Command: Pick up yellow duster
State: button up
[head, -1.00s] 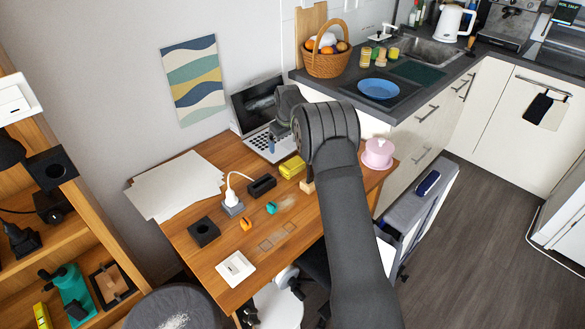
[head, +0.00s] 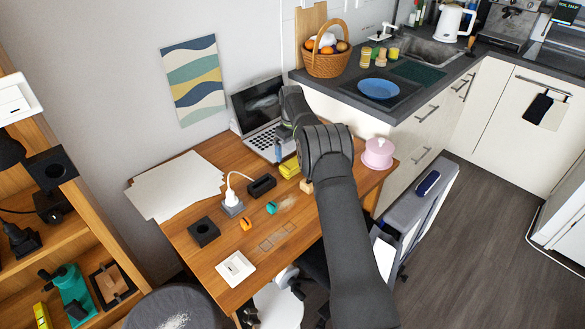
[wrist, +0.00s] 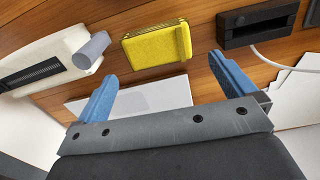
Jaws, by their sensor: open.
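The yellow duster (head: 290,167) is a small yellow block lying on the wooden desk, right of the black holder. In the wrist view the duster (wrist: 152,49) lies flat on the wood, ahead of my gripper and roughly between its fingers. My gripper (wrist: 161,68) is open, its two blue fingers spread wide with nothing between them. In the head view my gripper (head: 277,151) hangs over the laptop side of the desk, near the duster. My arm partly hides the duster's right side there.
An open laptop (head: 262,139) stands behind the duster. A black holder (head: 262,186) and a white plug with a cable (head: 233,199) are to its left. A pink round container (head: 378,153) stands at the desk's right end. In the wrist view a white device (wrist: 45,60) is at left.

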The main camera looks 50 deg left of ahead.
aim_at(292, 162)
notch_tip(292, 162, down, 8)
jog(key=shift+w+a+r, duration=0.15)
jog(key=shift+r, duration=0.05)
jog(key=c, duration=0.7)
